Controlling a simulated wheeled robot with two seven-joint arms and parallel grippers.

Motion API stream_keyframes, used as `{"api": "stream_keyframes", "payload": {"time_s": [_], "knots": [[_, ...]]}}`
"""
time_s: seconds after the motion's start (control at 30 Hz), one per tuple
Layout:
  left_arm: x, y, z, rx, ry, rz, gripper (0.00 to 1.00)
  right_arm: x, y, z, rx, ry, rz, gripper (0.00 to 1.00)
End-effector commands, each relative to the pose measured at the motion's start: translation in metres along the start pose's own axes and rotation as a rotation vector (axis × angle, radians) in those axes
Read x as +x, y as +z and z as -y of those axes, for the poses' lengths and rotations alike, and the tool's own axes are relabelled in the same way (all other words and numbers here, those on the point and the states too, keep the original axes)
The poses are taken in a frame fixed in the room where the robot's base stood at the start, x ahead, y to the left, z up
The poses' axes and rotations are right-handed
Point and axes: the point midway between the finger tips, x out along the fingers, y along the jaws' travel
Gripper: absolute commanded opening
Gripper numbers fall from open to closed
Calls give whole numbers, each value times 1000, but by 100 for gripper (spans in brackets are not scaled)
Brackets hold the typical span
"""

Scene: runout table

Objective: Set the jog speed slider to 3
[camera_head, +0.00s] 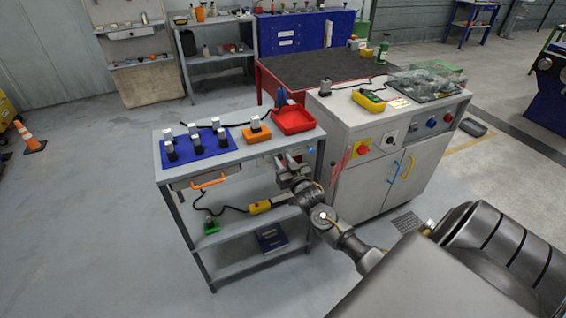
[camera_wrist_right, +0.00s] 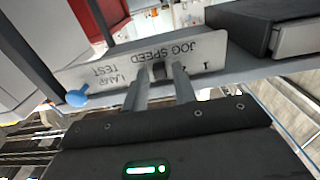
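The jog speed panel (camera_wrist_right: 120,68) is a light plate, upside down in the right wrist view, lettered JOG SPEED and LAMP TEST. Its dark slider knob (camera_wrist_right: 159,71) stands between the fingertips of my right gripper (camera_wrist_right: 161,72). The fingers look apart, one on each side of the knob; firm contact is not visible. A digit 1 shows right of the knob; the other scale marks are mostly hidden by the fingers. In the head view my right gripper (camera_head: 290,160) is at the grey table's front edge and covers most of the panel. My left gripper is not in view.
A blue button (camera_wrist_right: 77,97) sits at the panel's lamp test end. Above the panel, the grey table (camera_head: 230,162) carries a red tray (camera_head: 293,119), an orange block and a blue mat (camera_head: 215,147). A grey cabinet (camera_head: 350,190) stands close on the right.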

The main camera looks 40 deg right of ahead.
Motion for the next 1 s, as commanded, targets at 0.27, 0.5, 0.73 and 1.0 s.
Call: {"api": "stream_keyframes", "payload": {"time_s": [0.27, 0.5, 0.73, 1.0], "knots": [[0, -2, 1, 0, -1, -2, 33, 0, 0, 0, 0, 1, 1, 36], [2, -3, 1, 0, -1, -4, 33, -18, 2, 0, 0, 0, 3, 36], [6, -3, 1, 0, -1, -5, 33, -64, 3, 0, 0, -1, 3, 36], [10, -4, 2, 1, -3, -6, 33, -102, 2, 0, 1, 0, 2, 36]]}}
